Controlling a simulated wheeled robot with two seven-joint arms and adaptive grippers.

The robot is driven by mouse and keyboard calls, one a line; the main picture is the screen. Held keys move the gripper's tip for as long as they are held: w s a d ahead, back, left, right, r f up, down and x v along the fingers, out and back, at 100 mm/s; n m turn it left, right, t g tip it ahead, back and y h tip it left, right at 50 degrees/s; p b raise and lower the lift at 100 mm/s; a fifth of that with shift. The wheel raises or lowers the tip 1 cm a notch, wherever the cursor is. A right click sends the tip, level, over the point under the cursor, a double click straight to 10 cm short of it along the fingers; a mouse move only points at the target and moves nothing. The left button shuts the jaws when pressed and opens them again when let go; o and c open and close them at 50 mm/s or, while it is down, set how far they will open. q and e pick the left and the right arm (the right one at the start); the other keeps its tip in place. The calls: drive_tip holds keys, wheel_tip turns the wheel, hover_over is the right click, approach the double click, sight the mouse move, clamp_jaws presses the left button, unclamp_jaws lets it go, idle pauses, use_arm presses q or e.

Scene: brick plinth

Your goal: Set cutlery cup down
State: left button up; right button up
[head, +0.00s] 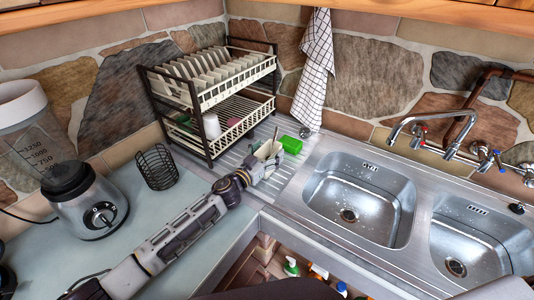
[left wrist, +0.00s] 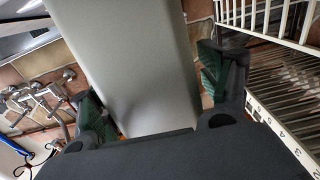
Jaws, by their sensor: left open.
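The cutlery cup, a pale grey-beige container, (head: 268,150) stands on the ribbed steel drainboard (head: 287,170), just in front of the dish rack. My left gripper (head: 258,163) is at the cup, partly hiding it. In the left wrist view, a broad plain grey face of the cup (left wrist: 130,60) fills the space between the green-padded fingers of the left gripper (left wrist: 152,95). The fingers are open, one on each side of it. Whether a pad still touches it is hard to tell. The cup's base is hidden in the head view. My right gripper is not in view.
A two-tier dish rack (head: 212,95) with plates stands behind the cup. A green sponge (head: 291,145) lies close to its right, then the sink basin (head: 358,198). A black wire basket (head: 157,167) and a blender (head: 85,200) stand on the left counter.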

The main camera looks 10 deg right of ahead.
sight(260, 159)
use_arm(q)
drive_tip(key=shift+a+r, duration=0.1)
drive_tip(key=shift+r, duration=0.05)
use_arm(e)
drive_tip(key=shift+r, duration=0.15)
use_arm(q)
drive_tip(key=shift+s+a, duration=0.4)
drive_tip(key=shift+s, duration=0.05)
drive_tip(key=v, duration=0.3)
drive_tip(key=shift+s+a, duration=0.15)
drive_tip(key=v, duration=0.6)
drive_tip(key=shift+s+a, duration=0.3)
drive_tip(key=shift+s, duration=0.05)
drive_tip(key=shift+s+a, duration=0.1)
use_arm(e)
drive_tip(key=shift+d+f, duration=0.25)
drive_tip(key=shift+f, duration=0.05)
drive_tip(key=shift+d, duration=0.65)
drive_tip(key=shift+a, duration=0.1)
